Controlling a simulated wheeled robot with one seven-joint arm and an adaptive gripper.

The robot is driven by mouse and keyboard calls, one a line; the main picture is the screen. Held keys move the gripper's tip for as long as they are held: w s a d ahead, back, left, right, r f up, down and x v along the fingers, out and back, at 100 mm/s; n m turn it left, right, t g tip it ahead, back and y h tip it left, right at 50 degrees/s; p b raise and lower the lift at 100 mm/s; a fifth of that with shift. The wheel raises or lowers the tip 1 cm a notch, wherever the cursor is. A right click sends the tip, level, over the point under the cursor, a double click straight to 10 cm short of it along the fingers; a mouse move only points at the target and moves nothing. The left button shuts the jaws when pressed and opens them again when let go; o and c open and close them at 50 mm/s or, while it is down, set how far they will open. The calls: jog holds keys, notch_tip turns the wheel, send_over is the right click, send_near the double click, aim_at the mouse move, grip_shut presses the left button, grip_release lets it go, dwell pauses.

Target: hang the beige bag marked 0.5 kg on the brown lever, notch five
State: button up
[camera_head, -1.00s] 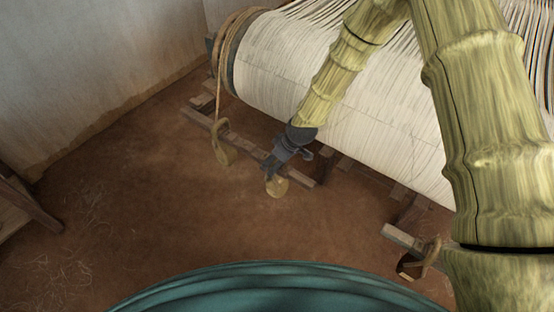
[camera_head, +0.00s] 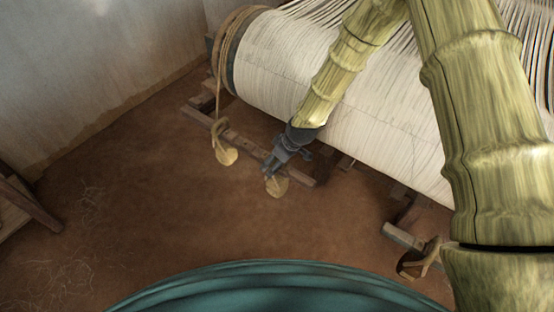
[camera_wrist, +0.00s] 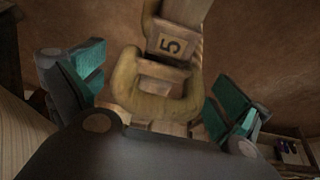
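In the head view my gripper (camera_head: 270,166) is low beside the wooden lever (camera_head: 236,139), near its right end. A beige bag (camera_head: 277,187) shows just below my fingertips; its weight mark is not readable. In the wrist view my two teal-padded fingers stand apart, my gripper (camera_wrist: 158,95) open around a thick beige loop (camera_wrist: 150,103). The loop lies around the lever (camera_wrist: 168,68), beside the face marked 5 (camera_wrist: 171,46). Gaps show between loop and pads. The bag's body is hidden in the wrist view.
The cloth roll (camera_head: 300,70) is close above my gripper. Another wooden piece with a tan loop (camera_head: 428,258) is at lower right. The brown floor at left is open.

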jog(key=shift+r, duration=0.1)
jog(key=shift+v, duration=3.7)
jog(key=shift+s, duration=0.1)
